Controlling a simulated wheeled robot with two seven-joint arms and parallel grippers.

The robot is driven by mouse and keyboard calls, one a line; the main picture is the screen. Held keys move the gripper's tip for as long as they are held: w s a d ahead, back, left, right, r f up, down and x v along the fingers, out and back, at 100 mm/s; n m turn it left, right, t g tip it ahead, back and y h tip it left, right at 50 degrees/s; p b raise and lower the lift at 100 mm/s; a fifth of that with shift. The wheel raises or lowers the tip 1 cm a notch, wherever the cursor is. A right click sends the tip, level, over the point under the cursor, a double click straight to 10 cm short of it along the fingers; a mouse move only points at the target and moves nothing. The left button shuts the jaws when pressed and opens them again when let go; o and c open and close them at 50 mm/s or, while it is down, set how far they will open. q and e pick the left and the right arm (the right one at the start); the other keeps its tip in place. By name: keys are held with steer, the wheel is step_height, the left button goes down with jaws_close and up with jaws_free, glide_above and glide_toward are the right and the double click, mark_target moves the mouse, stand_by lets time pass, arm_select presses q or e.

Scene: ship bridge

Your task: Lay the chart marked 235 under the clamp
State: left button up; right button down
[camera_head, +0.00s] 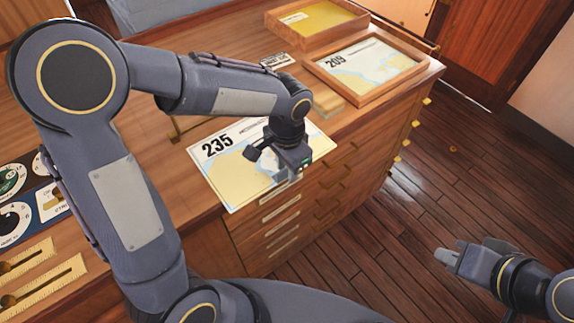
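The chart marked 235 (232,185) lies flat on the wooden cabinet top, along its front edge. My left gripper (284,172) is over the chart's right part and hides some of it. Whether its fingers touch or hold the chart cannot be told. A thin brass bar (174,131) shows behind the chart, partly hidden by my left arm; it may be part of the clamp, but I cannot tell. My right gripper (446,260) is at the lower right, over the floor and away from the cabinet. Its opening is unclear.
A wooden tray (376,97) holding the chart marked 209 (362,66) stands to the right, with another tray (298,43) holding a yellow sheet behind it. A small block (328,101) lies beside the nearer tray. Instrument dials (12,179) and brass sliders (40,284) are at the left.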

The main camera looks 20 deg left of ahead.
arm_select(q)
step_height(320, 180, up, 8)
steer(key=shift+f, duration=0.2)
steer(key=shift+a+r, duration=0.1)
steer(key=shift+r, duration=0.05)
steer(key=s+a+n+t+h, duration=0.2)
steer(key=s+a+n, duration=0.2)
steer(key=s, duration=0.4)
steer(key=s+a+n+t+h, duration=0.1)
steer(key=s+a+n+t, duration=0.2)
steer(key=s+a+n, duration=0.2)
steer(key=shift+s+t+h, duration=0.3)
steer(key=shift+s+h, duration=0.1)
steer(key=shift+s, duration=1.2)
